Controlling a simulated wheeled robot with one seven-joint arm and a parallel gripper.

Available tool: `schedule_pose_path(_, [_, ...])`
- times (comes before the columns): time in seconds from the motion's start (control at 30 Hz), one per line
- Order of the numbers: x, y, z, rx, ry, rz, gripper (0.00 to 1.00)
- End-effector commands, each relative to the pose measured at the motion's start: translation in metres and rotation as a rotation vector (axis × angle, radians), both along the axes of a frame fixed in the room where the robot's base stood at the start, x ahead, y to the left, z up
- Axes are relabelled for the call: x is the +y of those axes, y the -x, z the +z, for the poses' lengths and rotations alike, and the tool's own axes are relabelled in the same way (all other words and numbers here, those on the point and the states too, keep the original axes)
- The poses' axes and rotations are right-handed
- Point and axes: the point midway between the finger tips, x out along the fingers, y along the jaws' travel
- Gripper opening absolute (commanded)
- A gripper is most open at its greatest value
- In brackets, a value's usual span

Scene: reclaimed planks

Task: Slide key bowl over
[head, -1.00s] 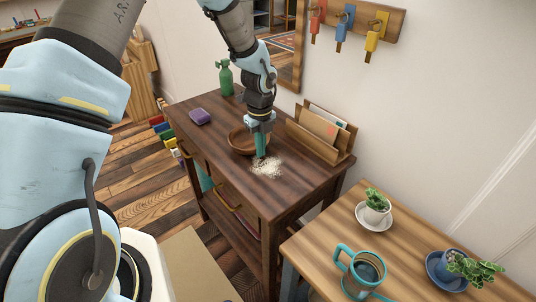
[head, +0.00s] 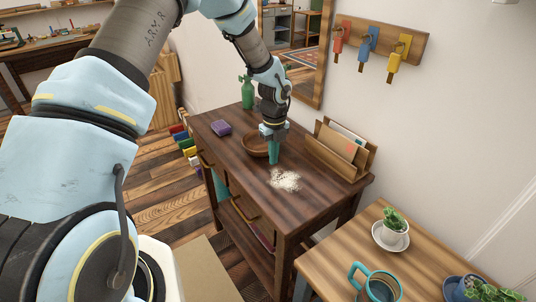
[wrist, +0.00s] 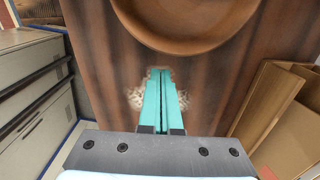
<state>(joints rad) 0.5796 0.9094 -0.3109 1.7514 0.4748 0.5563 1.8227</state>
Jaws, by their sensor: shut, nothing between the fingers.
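The key bowl (head: 250,147) is a round, shallow brown wooden bowl on the dark wooden console table (head: 325,190). Its right side is partly hidden behind my gripper in the head view. My gripper (head: 273,160) points down with teal fingers shut and empty, on the side of the bowl nearer the pale spill (head: 286,180). In the wrist view the bowl (wrist: 190,42) is just ahead of the fingertips (wrist: 160,72); I cannot tell whether they touch. The spill of pale grains (wrist: 137,97) shows on both sides of the fingers.
A wooden letter holder (head: 338,158) is at the wall side. A side table (head: 345,245) holds a teal mug (head: 380,287) and potted plants (head: 395,225).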

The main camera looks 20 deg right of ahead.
Motion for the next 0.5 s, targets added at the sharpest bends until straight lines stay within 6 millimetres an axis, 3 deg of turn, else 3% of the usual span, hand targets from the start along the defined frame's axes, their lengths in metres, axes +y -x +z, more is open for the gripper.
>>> schedule_pose_path(0.07, [-0.008, 0.01, 0.003, -0.002, 0.002, -0.001, 0.0])
schedule_pose_path(0.3, [-0.006, 0.007, 0.058, -0.004, 0.003, 0.003, 0.0])
schedule_pose_path(0.5, [-0.006, 0.007, 0.089, -0.003, 0.003, 0.003, 0.0])
